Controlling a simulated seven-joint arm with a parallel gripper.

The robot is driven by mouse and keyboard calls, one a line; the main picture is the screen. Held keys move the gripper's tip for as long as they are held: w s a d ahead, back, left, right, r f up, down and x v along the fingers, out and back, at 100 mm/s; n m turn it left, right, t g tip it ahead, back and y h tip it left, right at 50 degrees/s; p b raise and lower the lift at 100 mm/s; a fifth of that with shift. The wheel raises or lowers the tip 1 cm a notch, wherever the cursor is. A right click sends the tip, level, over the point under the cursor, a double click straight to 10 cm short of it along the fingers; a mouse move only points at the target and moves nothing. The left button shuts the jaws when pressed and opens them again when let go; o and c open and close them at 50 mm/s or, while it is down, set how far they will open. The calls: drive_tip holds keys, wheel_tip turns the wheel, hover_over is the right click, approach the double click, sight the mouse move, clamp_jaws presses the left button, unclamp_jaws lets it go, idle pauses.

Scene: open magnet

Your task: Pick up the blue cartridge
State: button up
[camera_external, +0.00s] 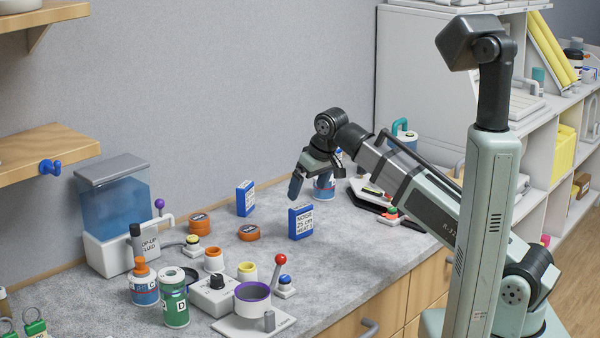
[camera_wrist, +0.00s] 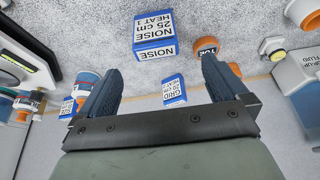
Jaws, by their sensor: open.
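Several blue and white labelled boxes that could be the blue cartridge are in view. One marked NOISE 25 cm (camera_external: 301,222) stands upright on the counter; in the wrist view it (camera_wrist: 155,36) is just beyond my fingertips. Another (camera_external: 245,198) stands farther back toward the wall; a box marked GRID (camera_wrist: 174,91) shows between my fingers in the wrist view. A third, partly hidden box (camera_wrist: 68,106) is at the wrist view's left. My gripper (camera_external: 296,187) is open and empty, above the counter and behind the NOISE box. Its fingers (camera_wrist: 159,68) touch none of the boxes.
Orange discs (camera_external: 248,232) lie left of the NOISE box. A canister (camera_external: 324,187) stands close behind my gripper. Bottles, jars and a red-knobbed lever (camera_external: 280,260) crowd the front left. Bare counter (camera_external: 345,250) lies right of the NOISE box.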

sight(302, 206)
drive_tip(key=shift+x, duration=2.15)
drive_tip(key=shift+w+x, duration=0.1)
drive_tip(key=shift+x, duration=1.2)
drive_tip(key=shift+w+x, duration=0.15)
drive_tip(key=shift+x, duration=1.1)
drive_tip(key=shift+d, duration=0.15)
drive_tip(key=shift+c, duration=0.2)
drive_tip(key=c, duration=1)
